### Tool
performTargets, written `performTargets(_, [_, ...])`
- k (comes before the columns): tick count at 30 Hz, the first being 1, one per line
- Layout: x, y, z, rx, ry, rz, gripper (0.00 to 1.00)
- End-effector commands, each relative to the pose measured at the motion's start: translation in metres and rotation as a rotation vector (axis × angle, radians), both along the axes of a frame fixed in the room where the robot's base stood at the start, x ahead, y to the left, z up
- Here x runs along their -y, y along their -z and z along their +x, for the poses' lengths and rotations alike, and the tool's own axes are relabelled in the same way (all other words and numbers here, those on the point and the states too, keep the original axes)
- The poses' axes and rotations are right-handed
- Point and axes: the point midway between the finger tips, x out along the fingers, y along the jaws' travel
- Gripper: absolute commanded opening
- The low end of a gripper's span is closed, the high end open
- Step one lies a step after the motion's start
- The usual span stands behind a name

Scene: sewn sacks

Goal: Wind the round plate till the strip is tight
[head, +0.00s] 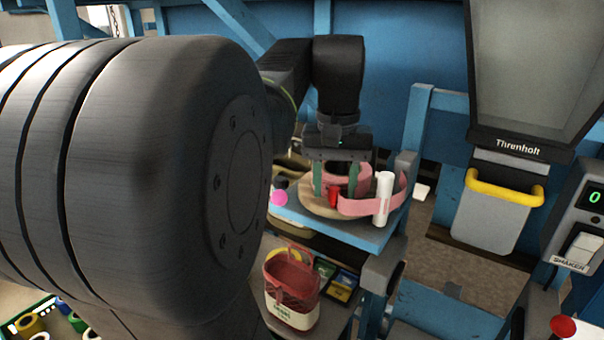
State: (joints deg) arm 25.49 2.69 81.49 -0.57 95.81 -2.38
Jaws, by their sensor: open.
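The round plate (316,206) is a tan wooden disc on a small blue table (362,237). A pink strip (352,208) curves over the plate's right side and loops past a white upright roll (383,193). A red piece (334,197) stands on the plate. My gripper (335,183) points down over the plate with its green fingers apart, one on each side of a pink part of the strip. I cannot tell whether the fingertips touch the plate. My arm hides the plate's left surroundings.
A pink ball (279,198) sits at the table's left edge. Below stands a red and white basket (290,285) by dark boxes (343,286). At right are a hopper (530,70) with a yellow handle (504,193) and a switch box (580,235).

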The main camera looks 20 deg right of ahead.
Motion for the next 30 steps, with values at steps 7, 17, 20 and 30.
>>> performTargets(7, [0.0, 0.0044, 0.0, 0.0, 0.0, 0.0, 0.43])
performTargets(17, [0.0, 0.0042, 0.0, 0.0, 0.0, 0.0, 0.0])
performTargets(20, [0.0001, 0.0041, 0.0001, 0.0, 0.0, 0.0, 0.0])
performTargets(30, [-0.0037, 0.0035, -0.0046, 0.001, -0.012, 0.0, 0.0])
